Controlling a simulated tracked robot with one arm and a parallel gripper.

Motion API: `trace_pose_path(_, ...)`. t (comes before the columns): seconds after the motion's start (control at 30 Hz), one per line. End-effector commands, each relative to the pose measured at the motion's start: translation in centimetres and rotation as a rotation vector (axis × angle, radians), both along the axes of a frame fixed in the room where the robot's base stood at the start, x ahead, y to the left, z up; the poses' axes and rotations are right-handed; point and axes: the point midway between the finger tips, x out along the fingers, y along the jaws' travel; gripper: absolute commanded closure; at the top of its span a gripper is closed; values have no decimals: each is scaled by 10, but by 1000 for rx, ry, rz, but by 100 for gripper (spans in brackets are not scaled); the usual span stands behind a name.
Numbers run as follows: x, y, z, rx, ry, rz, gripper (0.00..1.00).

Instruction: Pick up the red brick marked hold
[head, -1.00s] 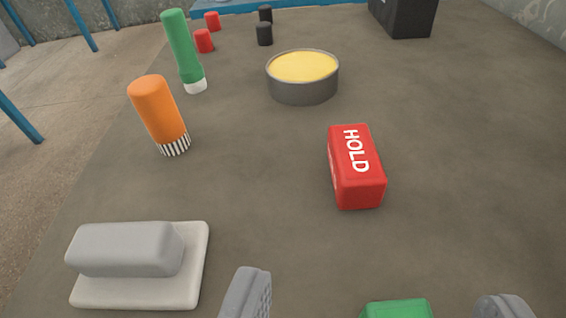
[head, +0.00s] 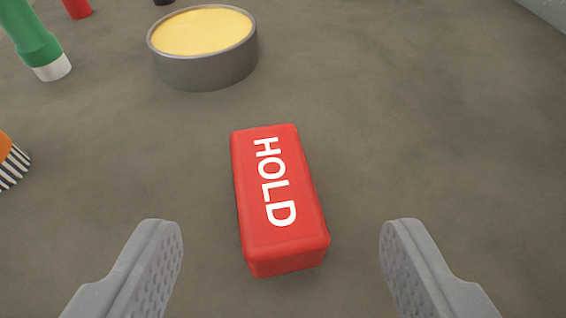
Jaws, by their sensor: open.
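The red brick (head: 278,200) lies flat on the grey-brown surface in the middle of the head view. White letters reading HOLD run along its top. Its long side points away from me, slightly tilted to the left at the far end. My gripper (head: 281,250) is open, with one grey finger to the left of the brick's near end and one to the right. There is a gap on both sides, and neither finger appears to touch the brick.
A round grey tin with yellow contents (head: 205,50) stands beyond the brick to the left. A green cylinder with a white end (head: 38,50) and an orange cylinder with a striped end (head: 10,162) are at the left edge. The surface right of the brick is clear.

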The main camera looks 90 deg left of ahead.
Motion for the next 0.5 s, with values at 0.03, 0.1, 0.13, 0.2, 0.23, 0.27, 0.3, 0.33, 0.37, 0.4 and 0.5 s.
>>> trace_pose_path(0.03,-1,7,-5,1,1,4,39)
trace_pose_path(0.1,-1,15,-7,3,1,5,39)
trace_pose_path(0.13,-1,19,-8,3,1,5,39)
trace_pose_path(0.2,-1,25,-11,2,2,4,39)
trace_pose_path(0.23,-1,27,-13,1,2,4,39)
trace_pose_path(0.27,-1,29,-14,1,2,4,39)
trace_pose_path(0.3,-1,31,-15,0,1,3,39)
trace_pose_path(0.33,-1,32,-15,0,1,3,39)
trace_pose_path(0.37,-1,33,-15,-1,1,2,39)
trace_pose_path(0.4,0,33,-15,-1,0,1,39)
trace_pose_path(0.5,0,33,-15,0,0,1,39)
